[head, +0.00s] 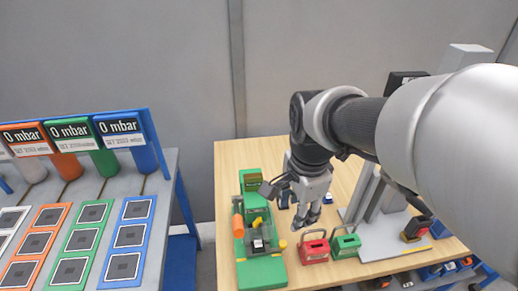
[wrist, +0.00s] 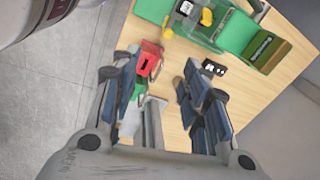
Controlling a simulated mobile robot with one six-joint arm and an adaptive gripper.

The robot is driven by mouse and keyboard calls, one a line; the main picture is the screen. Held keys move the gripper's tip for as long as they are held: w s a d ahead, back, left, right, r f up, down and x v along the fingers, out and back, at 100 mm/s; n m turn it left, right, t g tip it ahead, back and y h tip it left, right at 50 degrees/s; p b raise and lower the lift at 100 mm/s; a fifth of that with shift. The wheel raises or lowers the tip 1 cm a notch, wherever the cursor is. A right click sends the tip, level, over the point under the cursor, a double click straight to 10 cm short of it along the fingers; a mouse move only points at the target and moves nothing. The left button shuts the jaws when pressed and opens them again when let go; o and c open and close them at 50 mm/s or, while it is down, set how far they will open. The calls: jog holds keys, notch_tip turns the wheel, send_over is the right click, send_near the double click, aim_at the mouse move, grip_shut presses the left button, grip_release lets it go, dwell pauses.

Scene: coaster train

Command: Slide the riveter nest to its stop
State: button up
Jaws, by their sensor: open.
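My gripper (head: 305,222) is open and empty above the wooden table, between the green machine and the red block; its spread fingers also show in the wrist view (wrist: 160,85). The green machine (head: 262,272) has an orange cylinder (head: 238,226), yellow knobs and a small black-and-white piece (head: 257,245) in its middle. It also shows at the top of the wrist view (wrist: 152,9). A grey press-like stand (head: 362,200) is at the right, with a red, yellow and black block (head: 415,230) at its base. I cannot tell which part is the riveter nest.
A red handled block (head: 314,250) and a green one (head: 345,245) stand near the table's front. Small dark pieces (wrist: 213,67) lie behind my gripper. A grey bench (head: 165,215) with coloured pads and "0 mbar" displays is at the left. Bins sit under the table's right side.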

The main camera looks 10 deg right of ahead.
aim_at(283, 243)
jog(key=w+f+m+b, duration=0.1)
jog(key=f+m, duration=0.1)
jog(key=f, duration=0.5)
jog(key=w+f+m+g+b, duration=0.1)
jog(key=w+f+m+b, duration=0.1)
jog(key=f, duration=0.6)
jog(key=w+f+m+b, duration=0.2)
jog(key=f, duration=0.5)
jog(key=shift+w+a+f+m, duration=0.15)
jog(key=shift+f+m, duration=0.1)
jog(key=shift+m, duration=0.15)
grip_shut()
